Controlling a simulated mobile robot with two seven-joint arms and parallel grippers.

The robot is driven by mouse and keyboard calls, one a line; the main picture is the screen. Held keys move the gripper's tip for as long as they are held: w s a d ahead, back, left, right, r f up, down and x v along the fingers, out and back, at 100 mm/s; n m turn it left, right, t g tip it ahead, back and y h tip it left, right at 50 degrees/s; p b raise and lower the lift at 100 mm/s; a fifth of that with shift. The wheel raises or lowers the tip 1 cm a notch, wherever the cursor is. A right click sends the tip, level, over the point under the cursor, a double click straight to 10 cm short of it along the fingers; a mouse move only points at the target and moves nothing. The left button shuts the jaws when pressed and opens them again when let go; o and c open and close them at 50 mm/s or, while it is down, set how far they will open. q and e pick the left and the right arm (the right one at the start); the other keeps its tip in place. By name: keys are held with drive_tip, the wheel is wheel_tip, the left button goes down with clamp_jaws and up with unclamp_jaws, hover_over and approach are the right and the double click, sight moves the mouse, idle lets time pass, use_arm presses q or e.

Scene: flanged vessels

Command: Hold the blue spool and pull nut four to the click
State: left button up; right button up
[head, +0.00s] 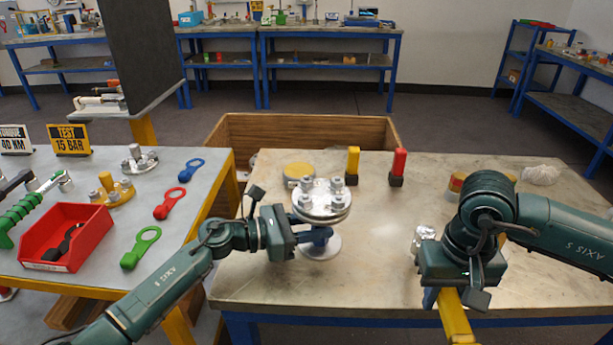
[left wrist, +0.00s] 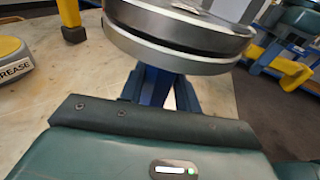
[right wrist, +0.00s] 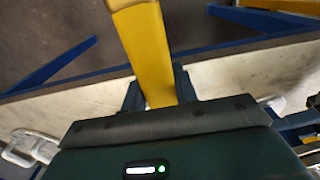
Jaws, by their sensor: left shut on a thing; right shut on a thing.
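The blue spool (head: 318,233) stands upright on the right-hand table, its round metal flanges (head: 322,212) on top, with several nuts (head: 337,184) on the upper one. No nut numbers are readable, so I cannot tell which is nut four. My left gripper (head: 308,237) is shut on the spool's blue neck just under the flanges; the left wrist view shows the neck (left wrist: 157,86) between the jaws. My right gripper (head: 437,292) is shut on a yellow bar (head: 455,322), which sticks out past the table's front edge. The bar (right wrist: 146,50) also shows between the right jaws. Its other end is hidden.
A yellow-topped grease tin (head: 298,170), a yellow marker (head: 352,163) and a red marker (head: 398,165) stand behind the spool. A shiny metal piece (head: 424,233) lies by my right gripper. The left table holds a red tray (head: 62,240) and colored tools. The table's middle is clear.

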drive_tip(key=shift+r, duration=0.1)
drive_tip(key=w+a+r+n, duration=0.1)
drive_tip(key=w+a+r, duration=0.2)
drive_tip(key=a+r, duration=0.3)
drive_tip(key=w+a+r+n, duration=0.2)
drive_tip(key=w+a+r, duration=0.15)
drive_tip(key=r, duration=0.35)
drive_tip(key=w+a+r+n, duration=0.1)
drive_tip(key=a+r, duration=0.4)
drive_tip(key=a, duration=0.2)
drive_tip(key=shift+n, duration=0.3)
drive_tip(key=shift+w+a+f, duration=0.1)
drive_tip(key=shift+a+f, duration=0.15)
drive_tip(key=shift+f, duration=1)
drive_tip(key=shift+a+f, duration=0.25)
drive_tip(key=shift+f, duration=0.95)
drive_tip(key=shift+f, duration=0.25)
drive_tip(key=shift+f, duration=1)
